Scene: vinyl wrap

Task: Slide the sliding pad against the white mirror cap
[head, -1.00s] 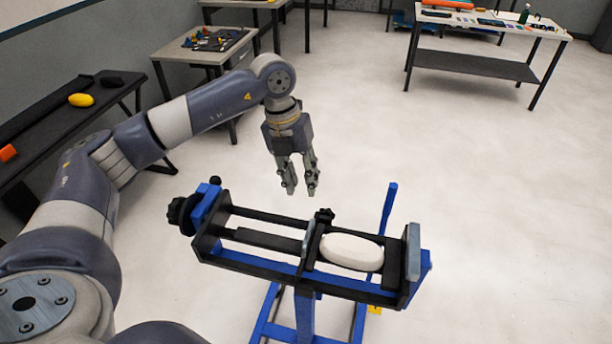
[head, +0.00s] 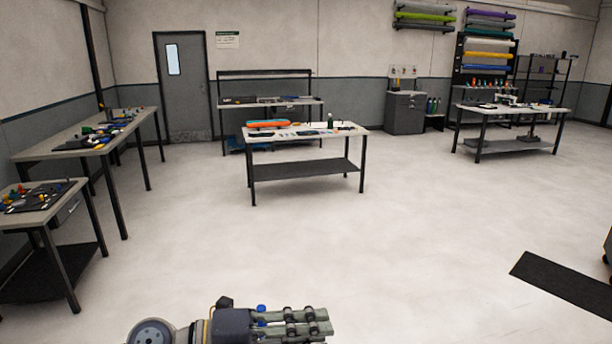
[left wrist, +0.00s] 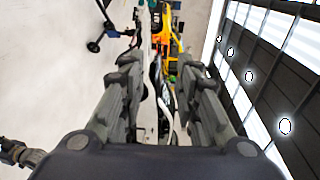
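The sliding pad, the white mirror cap and the blue stand holding them do not show in the head view now. My left gripper (head: 322,322) is at the bottom edge of the head view, turned sideways with its fingers pointing right. In the left wrist view the two fingers of my left gripper (left wrist: 158,65) stand apart with nothing held between them. Far beyond them is a blue and black legged item (left wrist: 113,25), too small to identify surely. My right gripper is in neither view.
A table (head: 305,134) with an orange item stands mid-room. Workbenches (head: 85,146) line the left side, and another table (head: 510,112) stands back right. A dark mat (head: 565,285) lies right. The central floor is clear. A yellow-orange machine (left wrist: 163,42) shows in the left wrist view.

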